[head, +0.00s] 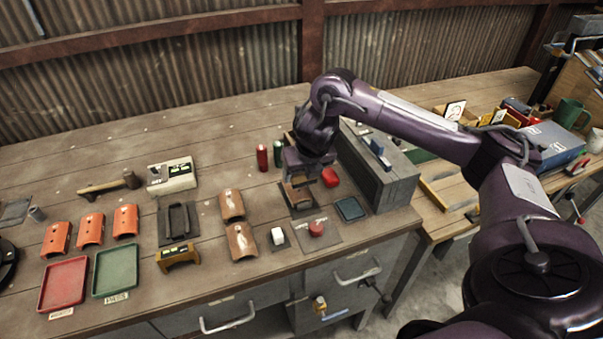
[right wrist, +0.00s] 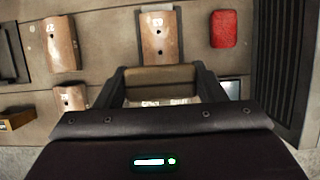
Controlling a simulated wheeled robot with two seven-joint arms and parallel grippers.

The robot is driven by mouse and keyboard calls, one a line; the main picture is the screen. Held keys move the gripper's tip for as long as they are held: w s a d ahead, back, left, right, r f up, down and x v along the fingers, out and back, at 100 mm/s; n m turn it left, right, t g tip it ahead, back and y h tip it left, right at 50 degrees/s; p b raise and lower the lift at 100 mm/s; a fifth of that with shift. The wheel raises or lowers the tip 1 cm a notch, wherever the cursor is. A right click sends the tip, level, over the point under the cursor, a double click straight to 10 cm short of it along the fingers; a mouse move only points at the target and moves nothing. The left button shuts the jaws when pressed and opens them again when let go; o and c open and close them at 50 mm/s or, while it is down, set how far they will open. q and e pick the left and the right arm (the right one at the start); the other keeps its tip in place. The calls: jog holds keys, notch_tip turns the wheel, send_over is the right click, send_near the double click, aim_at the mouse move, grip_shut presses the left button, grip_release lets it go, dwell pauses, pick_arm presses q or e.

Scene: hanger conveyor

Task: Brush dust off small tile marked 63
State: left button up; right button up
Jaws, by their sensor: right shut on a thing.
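A brown curved tile (right wrist: 158,45) lies ahead of my right gripper in the right wrist view, with a white label that seems to read 63 and a pale dusty patch. In the head view this tile (head: 298,197) lies on a dark pad, partly hidden under the gripper. My right gripper (head: 308,178) is shut on an olive-brown brush-like block (right wrist: 160,78) with pale stuff along its lower edge. The block overlaps the tile's near end; I cannot tell whether it touches. My left gripper is not in view.
Two other brown tiles (head: 232,205) (head: 242,242) lie to the left. A red block (head: 331,177) sits close on the right, beside a dark grey box (head: 385,185). A blue pad (head: 350,209) and a red button (head: 316,229) are near the front edge.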

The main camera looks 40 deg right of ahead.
jog(key=shift+r+p, duration=0.7)
jog(key=shift+r, duration=0.4)
